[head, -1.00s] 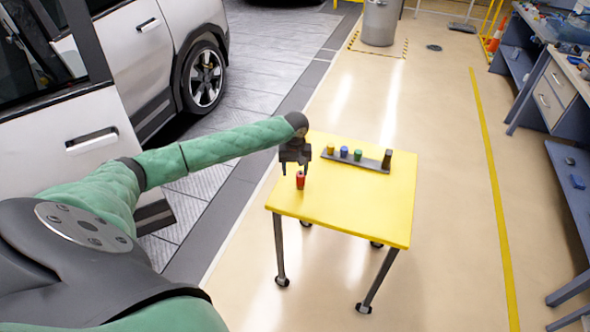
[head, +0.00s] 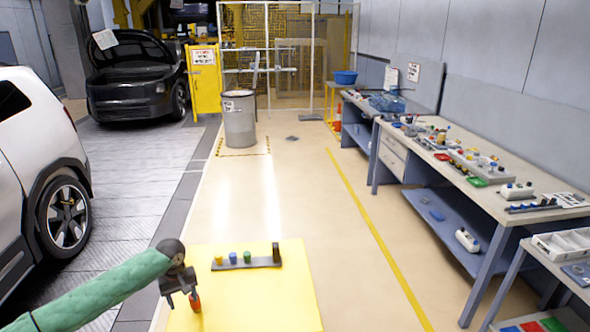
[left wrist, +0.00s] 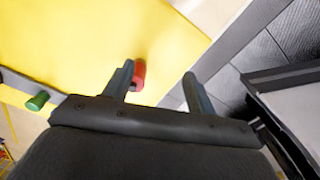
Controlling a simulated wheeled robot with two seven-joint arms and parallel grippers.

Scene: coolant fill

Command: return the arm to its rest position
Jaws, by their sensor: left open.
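My left arm comes in from the left in the head view, with its gripper (head: 181,296) over the left part of the yellow table (head: 275,306). The gripper is open. A red cap or small red cylinder (head: 195,302) stands on the table close by it. My right gripper is not in view.
A dark rack (head: 252,264) on the table holds yellow, blue and green pieces and a dark block. A white car (head: 35,170) stands at left. Workbenches (head: 490,195) line the right wall. A grey bin (head: 240,120) stands ahead. The floor between is clear.

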